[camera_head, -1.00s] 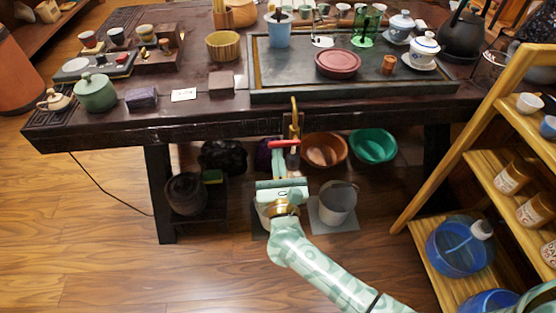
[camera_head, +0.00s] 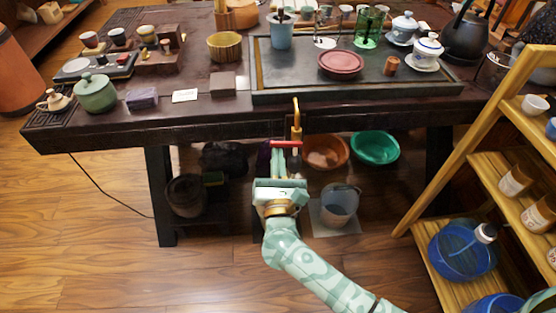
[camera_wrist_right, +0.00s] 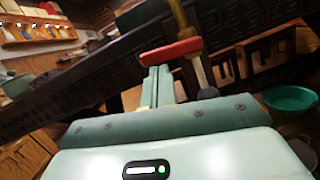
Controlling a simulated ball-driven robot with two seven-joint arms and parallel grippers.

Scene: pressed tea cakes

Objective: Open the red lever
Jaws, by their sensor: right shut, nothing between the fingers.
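The red lever (camera_head: 286,144) sits on a brass tap pipe (camera_head: 296,118) at the front edge of the dark table. It lies about level across the pipe in the head view. In the right wrist view the red lever (camera_wrist_right: 171,52) is just beyond my fingertips. My right gripper (camera_head: 277,152) is below and slightly left of the lever's middle. Its fingers (camera_wrist_right: 159,72) are together with nothing between them, and their tips are at or very near the lever's left part; I cannot tell whether they touch. My left gripper is not in view.
Under the table stand a brown bowl (camera_head: 325,152), a green basin (camera_head: 374,148) and a grey bucket (camera_head: 340,203). A wooden shelf (camera_head: 480,160) stands on the right. The table (camera_head: 210,130) holds tea ware. The floor at front left is clear.

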